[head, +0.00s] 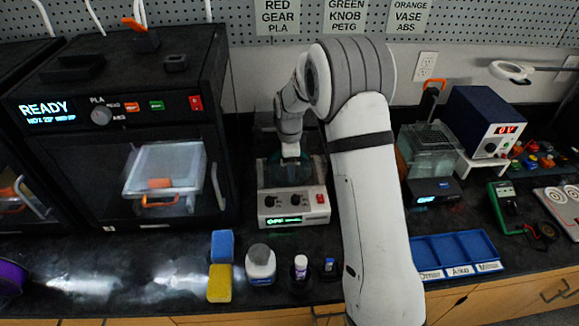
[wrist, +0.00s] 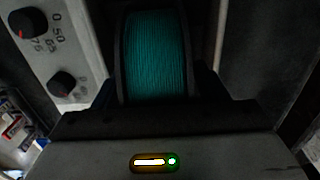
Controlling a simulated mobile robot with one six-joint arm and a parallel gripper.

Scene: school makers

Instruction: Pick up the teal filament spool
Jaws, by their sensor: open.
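The teal filament spool (wrist: 157,60) fills the upper middle of the wrist view, its wound teal filament between two dark flanges. In the head view only a little teal (head: 297,161) shows beneath my wrist, at the back of a grey bench unit (head: 293,210) with two knobs, a lit display and a red switch. My gripper (wrist: 157,88) is open, with dark jaw parts low on both sides of the spool. The fingertips are hard to make out in the dark, and I cannot tell whether they touch the flanges. In the head view my arm hides the gripper.
A dark 3D printer (head: 130,120) stands left of the unit. Sponges (head: 221,265) and several small bottles (head: 261,264) stand in front. A blue divided tray (head: 455,250), a clear box (head: 430,148) and a power supply (head: 487,120) are at the right.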

